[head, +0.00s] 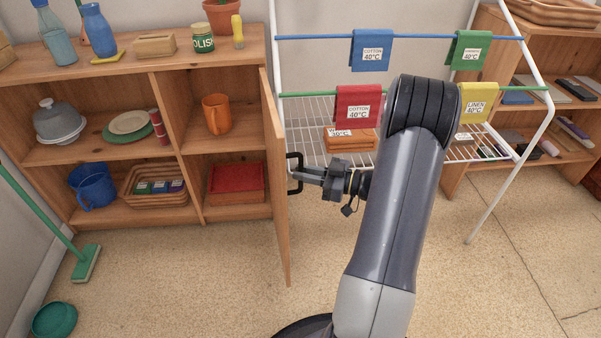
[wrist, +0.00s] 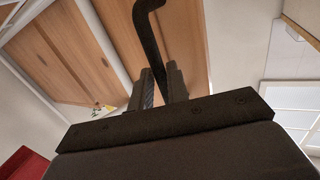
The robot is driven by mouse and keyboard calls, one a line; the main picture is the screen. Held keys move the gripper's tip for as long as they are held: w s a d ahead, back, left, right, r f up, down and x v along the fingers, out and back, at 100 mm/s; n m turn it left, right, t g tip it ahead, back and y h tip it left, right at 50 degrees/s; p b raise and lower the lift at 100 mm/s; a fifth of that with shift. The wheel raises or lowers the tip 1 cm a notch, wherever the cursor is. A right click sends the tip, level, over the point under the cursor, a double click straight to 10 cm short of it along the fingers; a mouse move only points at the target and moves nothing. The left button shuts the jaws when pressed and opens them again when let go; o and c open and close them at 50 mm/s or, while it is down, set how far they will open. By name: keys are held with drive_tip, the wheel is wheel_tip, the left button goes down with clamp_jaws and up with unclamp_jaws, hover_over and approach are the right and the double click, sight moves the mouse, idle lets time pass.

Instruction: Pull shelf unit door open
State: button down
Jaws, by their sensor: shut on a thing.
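The wooden shelf unit (head: 140,73) stands at the left in the head view, its front open to view. Its door (head: 274,170) is swung out at the right side and shows nearly edge-on. A black bar handle (head: 294,174) sits on the door's right-hand face. My gripper (head: 307,174) is shut on the handle, reaching it from the right. In the wrist view the black handle (wrist: 148,32) runs down between the two fingers of my gripper (wrist: 159,85). The lower end of the handle is hidden there by the gripper.
A drying rack (head: 407,91) with cloths stands right of the door, behind my arm. An orange mug (head: 216,114) and a red box (head: 236,184) are in the unit's right compartments. A green broom (head: 86,263) leans at the left.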

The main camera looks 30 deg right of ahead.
drive_tip(key=shift+w+d+r+t+h, duration=0.1)
drive_tip(key=shift+w+d+t+h, duration=0.1)
drive_tip(key=shift+d, duration=0.25)
drive_tip(key=shift+w+d+r+t+h, duration=0.1)
drive_tip(key=shift+d+h, duration=0.1)
drive_tip(key=shift+d, duration=0.2)
drive_tip(key=c, duration=1.7)
unclamp_jaws()
drive_tip(key=shift+d+f, duration=0.1)
drive_tip(key=shift+o, duration=0.8)
drive_tip(key=shift+d+m, duration=0.2)
drive_tip(key=shift+m, duration=0.1)
drive_tip(key=p+v, duration=0.2)
drive_tip(key=v, duration=0.8)
drive_tip(key=shift+s, duration=0.35)
drive_tip(key=shift+f, duration=0.1)
drive_tip(key=b+x, duration=0.1)
drive_tip(key=x, duration=0.8)
drive_tip(key=shift+b, duration=0.35)
